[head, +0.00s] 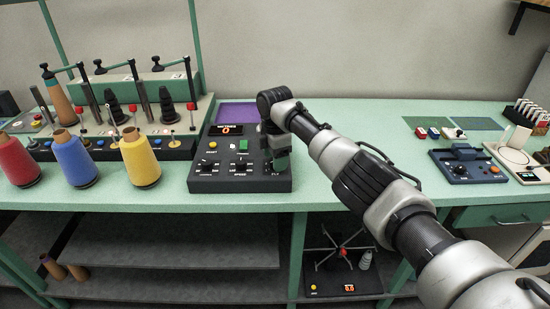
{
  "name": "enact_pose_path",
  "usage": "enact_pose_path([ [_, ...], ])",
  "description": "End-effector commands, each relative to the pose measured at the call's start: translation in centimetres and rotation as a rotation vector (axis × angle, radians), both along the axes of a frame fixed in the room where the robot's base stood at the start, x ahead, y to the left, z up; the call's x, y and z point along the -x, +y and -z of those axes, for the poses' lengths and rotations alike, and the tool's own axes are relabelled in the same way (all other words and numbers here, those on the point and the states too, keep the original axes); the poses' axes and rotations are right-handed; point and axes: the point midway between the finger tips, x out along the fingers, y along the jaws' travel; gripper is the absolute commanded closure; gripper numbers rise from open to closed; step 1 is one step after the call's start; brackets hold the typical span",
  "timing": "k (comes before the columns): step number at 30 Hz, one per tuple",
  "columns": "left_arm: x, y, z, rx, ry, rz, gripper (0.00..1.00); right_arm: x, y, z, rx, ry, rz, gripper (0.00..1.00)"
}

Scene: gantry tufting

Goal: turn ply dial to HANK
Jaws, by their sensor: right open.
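The dark control box (240,184) stands on the green worktop. It has a lit red display (226,129) reading 0, a green switch, and dials along its front edge. The ply dial is at the box's front right, above a small PLY label (276,175); my right gripper hides most or all of the dial, so its setting cannot be read. My right gripper (278,160) points down over that corner, open. Whether it touches the dial cannot be told. My left gripper is not in view.
Red, blue (75,160) and yellow (139,160) yarn cones stand left of the box, before a winding machine. A purple mat (237,113) lies behind the box. A blue device (468,167) sits far right. The worktop between is mostly clear beneath my arm.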

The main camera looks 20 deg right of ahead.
Motion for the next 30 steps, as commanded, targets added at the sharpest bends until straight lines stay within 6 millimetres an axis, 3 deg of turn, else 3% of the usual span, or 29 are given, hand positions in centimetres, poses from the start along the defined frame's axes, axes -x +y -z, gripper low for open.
enact_pose_path([
  [4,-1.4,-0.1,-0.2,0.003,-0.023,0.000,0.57,0.0,0.0,0.8,0.000,0.001,0.000,0.40],
  [12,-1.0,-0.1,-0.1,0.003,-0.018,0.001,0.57,0.0,0.0,0.9,0.000,0.000,0.000,0.41],
  [21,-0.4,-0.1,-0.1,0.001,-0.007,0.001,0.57,0.0,0.0,0.9,0.001,0.000,0.000,0.87],
  [30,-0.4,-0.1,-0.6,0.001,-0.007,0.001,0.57,0.0,0.0,0.7,0.000,0.000,0.036,0.89],
])
